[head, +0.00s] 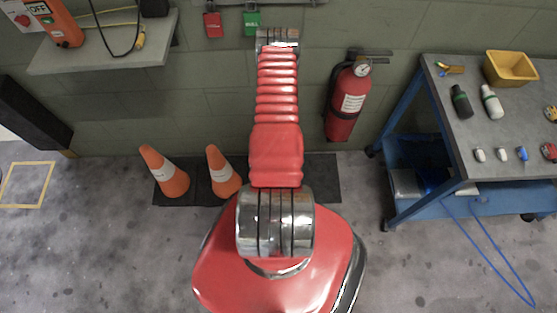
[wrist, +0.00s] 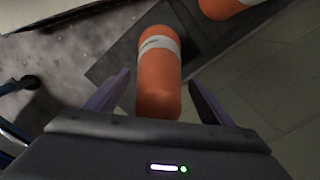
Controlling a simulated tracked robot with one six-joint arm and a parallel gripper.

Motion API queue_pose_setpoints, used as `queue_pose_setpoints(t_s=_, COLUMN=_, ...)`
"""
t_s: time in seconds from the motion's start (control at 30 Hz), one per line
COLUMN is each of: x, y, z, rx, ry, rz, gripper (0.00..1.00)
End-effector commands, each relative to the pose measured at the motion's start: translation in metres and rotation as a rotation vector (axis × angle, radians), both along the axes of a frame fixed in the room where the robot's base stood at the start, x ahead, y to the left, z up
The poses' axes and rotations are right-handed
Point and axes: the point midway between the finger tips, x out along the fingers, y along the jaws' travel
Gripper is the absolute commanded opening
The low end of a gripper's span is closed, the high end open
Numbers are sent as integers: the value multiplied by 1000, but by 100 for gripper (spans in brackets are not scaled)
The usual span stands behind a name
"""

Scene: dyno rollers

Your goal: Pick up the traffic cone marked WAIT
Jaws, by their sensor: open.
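Two orange traffic cones with white bands stand side by side on a dark mat, a left cone (head: 165,173) and a right cone (head: 223,172) in the head view. The lettering on the bands is too small to read, so I cannot tell which says WAIT. In the wrist view, my gripper (wrist: 158,79) is open, with one finger on each side of a cone (wrist: 158,80). This cone's rounded top points toward my palm, and gaps show beside both fingers. The other cone (wrist: 226,7) is partly cut off at the top edge. My gripper does not show in the head view.
The dark mat (head: 318,178) lies along the wall. A red fire extinguisher (head: 346,102) hangs on the wall right of my arm. A blue trolley (head: 455,110) with bottles and a yellow bin stands at right. A shelf (head: 105,57) juts out above the cones.

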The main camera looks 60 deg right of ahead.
Motion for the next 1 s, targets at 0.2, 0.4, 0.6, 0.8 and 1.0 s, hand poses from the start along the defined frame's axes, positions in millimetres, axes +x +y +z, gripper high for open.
queue_pose_setpoints(t_s=0.2, x=0, y=0, z=0, rx=0, ry=0, rz=0, gripper=72)
queue_pose_setpoints(t_s=0.4, x=0, y=0, z=0, rx=0, ry=0, rz=0, gripper=58)
queue_pose_setpoints(t_s=0.6, x=0, y=0, z=0, rx=-1, ry=-1, rz=0, gripper=44)
queue_pose_setpoints(t_s=0.8, x=1, y=-1, z=0, rx=-3, ry=-1, rz=0, gripper=30)
queue_pose_setpoints(t_s=1.0, x=1, y=-1, z=0, rx=-3, ry=-2, rz=1, gripper=16)
